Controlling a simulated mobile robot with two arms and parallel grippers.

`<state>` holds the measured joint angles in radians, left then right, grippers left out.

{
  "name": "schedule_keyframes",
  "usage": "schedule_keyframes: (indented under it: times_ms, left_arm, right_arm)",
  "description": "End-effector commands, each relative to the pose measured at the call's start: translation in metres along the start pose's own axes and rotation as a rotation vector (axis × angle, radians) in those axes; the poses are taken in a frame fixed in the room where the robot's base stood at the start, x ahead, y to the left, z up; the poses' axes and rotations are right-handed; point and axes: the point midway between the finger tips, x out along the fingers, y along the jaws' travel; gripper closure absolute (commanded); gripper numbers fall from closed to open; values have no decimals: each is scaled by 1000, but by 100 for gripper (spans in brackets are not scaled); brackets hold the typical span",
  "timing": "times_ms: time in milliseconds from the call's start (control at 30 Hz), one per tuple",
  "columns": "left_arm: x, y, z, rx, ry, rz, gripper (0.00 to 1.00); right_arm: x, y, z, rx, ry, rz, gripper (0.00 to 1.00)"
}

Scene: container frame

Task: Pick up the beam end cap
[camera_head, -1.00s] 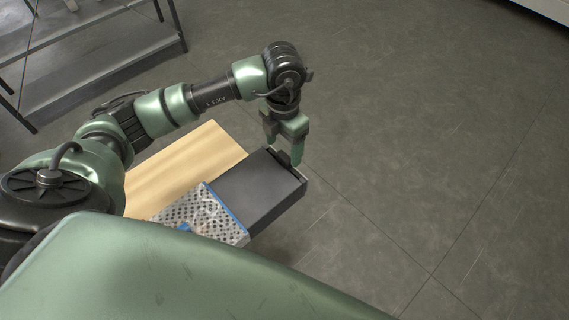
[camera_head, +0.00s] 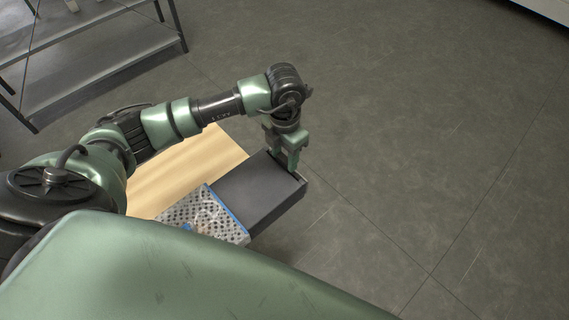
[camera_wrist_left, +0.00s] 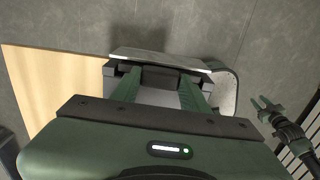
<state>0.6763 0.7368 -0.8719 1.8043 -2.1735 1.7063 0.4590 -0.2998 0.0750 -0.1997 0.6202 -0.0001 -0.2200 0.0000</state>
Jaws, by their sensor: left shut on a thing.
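A light wooden board (camera_head: 190,170) lies beside the box on the left. A perforated metal-like container with a blue edge (camera_head: 203,215) adjoins the box's near end. A grey shelf rack (camera_head: 105,65) stands at the upper left. The floor to the right is clear.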

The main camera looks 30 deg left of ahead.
Motion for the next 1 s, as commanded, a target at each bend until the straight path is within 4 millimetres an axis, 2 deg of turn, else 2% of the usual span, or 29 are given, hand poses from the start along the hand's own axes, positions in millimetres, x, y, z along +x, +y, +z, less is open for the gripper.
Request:
schedule_keyframes:
  times_ms: [167,367,567,800,1000]
  left_arm:
    - [-4,0,1,0,-2,1,100]
    - [-24,1,1,-1,-6,1,100]
    - [-62,1,2,1,-7,2,100]
    - [-118,0,2,1,-8,2,100]
    - [-168,2,1,-1,-7,5,100]
  right_arm:
    - [1,4,2,-2,-2,4,64]
    - [6,6,3,-3,-3,6,64]
    - [15,5,4,-3,-4,6,64]
    - [25,5,5,-3,-3,6,64]
    - [22,5,4,-3,-3,6,64]
